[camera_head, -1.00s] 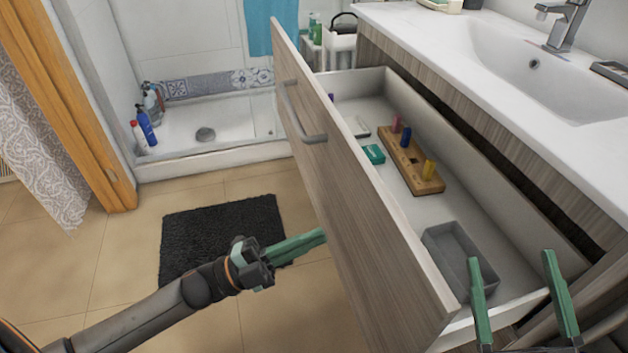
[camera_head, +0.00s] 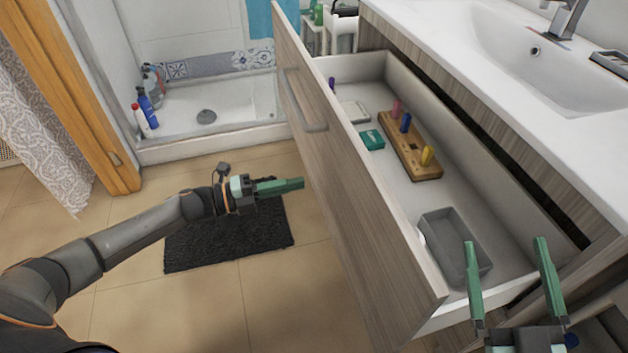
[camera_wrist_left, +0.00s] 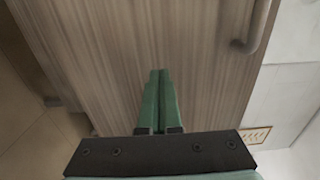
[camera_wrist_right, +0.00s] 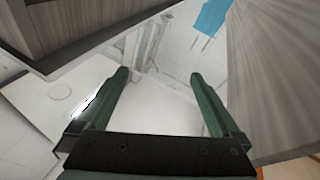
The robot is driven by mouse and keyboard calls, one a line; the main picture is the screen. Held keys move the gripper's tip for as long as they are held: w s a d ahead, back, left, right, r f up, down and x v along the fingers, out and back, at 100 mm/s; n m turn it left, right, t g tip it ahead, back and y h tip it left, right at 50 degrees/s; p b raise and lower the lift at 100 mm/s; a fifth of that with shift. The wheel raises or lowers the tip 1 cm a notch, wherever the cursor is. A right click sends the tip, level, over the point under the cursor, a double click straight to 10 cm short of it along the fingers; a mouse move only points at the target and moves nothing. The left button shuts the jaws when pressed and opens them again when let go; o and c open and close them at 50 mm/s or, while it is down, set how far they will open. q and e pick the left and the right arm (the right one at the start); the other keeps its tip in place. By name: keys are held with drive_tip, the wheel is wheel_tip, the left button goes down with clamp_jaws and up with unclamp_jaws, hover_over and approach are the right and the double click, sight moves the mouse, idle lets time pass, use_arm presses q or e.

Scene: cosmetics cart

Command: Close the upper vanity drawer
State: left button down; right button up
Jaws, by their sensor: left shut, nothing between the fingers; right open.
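The upper vanity drawer (camera_head: 345,190) is pulled well out, its wood-grain front facing left in the head view. A grey bar handle (camera_head: 300,105) is on the front, and it also shows at the upper right of the left wrist view (camera_wrist_left: 256,25). My left gripper (camera_head: 302,183) is shut and empty, pointing at the drawer front; in the left wrist view its tips (camera_wrist_left: 160,72) are against the wood-grain background, and I cannot tell if they touch. My right gripper (camera_head: 505,243) is open and empty over the drawer's near end.
The drawer holds a grey tray (camera_head: 440,222), a wooden block with coloured pegs (camera_head: 412,150) and a green box (camera_head: 371,140). The white sink counter (camera_head: 500,75) is at the right. A black mat (camera_head: 225,240) lies on the floor. Bottles (camera_head: 147,110) stand by the shower tray at left.

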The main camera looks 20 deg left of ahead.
sight(328, 177)
use_arm(q)
drive_tip(key=shift+x, duration=2.55)
use_arm(e)
drive_tip(key=shift+s+a+r+n+t+y, duration=0.1)
drive_tip(key=shift+s+r+n+t+y, duration=0.15)
drive_tip(key=shift+r, duration=0.3)
drive_tip(key=shift+s+r+n+t+y, duration=0.15)
drive_tip(key=shift+r+y, duration=0.05)
drive_tip(key=shift+r, duration=0.4)
drive_tip(key=shift+s+a+r+n+t+y, duration=0.1)
drive_tip(key=shift+s+r+n+t+y, duration=0.15)
drive_tip(key=shift+r, duration=0.3)
use_arm(q)
drive_tip(key=shift+b, duration=0.3)
